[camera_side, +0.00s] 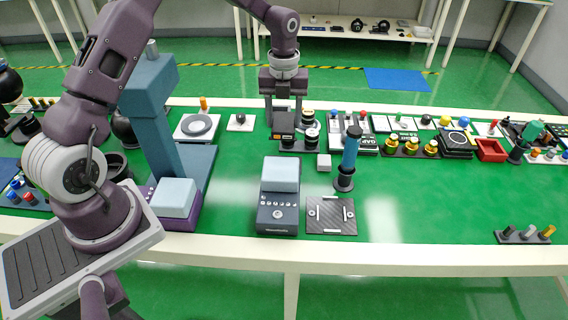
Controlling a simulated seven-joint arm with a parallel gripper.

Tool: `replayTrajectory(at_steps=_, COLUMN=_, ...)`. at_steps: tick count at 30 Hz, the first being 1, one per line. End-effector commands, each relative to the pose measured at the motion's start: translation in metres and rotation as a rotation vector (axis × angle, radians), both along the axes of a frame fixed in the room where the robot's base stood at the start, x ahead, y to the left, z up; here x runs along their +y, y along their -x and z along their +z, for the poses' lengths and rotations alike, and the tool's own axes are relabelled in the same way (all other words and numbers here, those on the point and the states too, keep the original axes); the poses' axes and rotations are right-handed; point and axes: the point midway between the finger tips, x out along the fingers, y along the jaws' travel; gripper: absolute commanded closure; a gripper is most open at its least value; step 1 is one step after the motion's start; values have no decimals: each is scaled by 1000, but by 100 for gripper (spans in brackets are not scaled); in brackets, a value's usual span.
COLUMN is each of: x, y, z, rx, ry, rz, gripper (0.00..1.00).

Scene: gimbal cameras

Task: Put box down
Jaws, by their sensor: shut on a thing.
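My gripper (284,100) points straight down at the back middle of the green table. It is shut on a small dark box (283,122), which shows orange marks near its lower edge. The box is upright between the fingers, close to the table top. I cannot tell whether its underside touches the table or something on it. The fingers are partly lost against the dark box.
A dark holder with round black-and-white pieces (309,135) stands just right of the box. A dark device with a pale block (280,173) stands in front. Free table lies at right front.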

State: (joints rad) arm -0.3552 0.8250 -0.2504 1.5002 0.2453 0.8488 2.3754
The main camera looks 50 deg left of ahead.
Motion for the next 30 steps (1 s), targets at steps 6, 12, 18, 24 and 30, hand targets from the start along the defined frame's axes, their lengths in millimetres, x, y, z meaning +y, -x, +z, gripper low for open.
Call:
replayTrajectory(at_steps=6, x=-1, y=0, z=-44, rx=2, ry=1, rz=-1, gripper=94)
replayTrajectory(at_steps=12, x=-1, y=0, z=-84, rx=0, ry=0, rz=-2, gripper=94)
replayTrajectory(at_steps=18, x=-1, y=0, z=-115, rx=1, ry=0, rz=-1, gripper=94)
replayTrajectory(at_steps=24, x=-1, y=-1, z=-124, rx=-4, ry=-1, rz=-1, gripper=94)
replayTrajectory(at_steps=30, x=0, y=-1, z=-128, rx=-2, ry=-1, rz=-1, gripper=94)
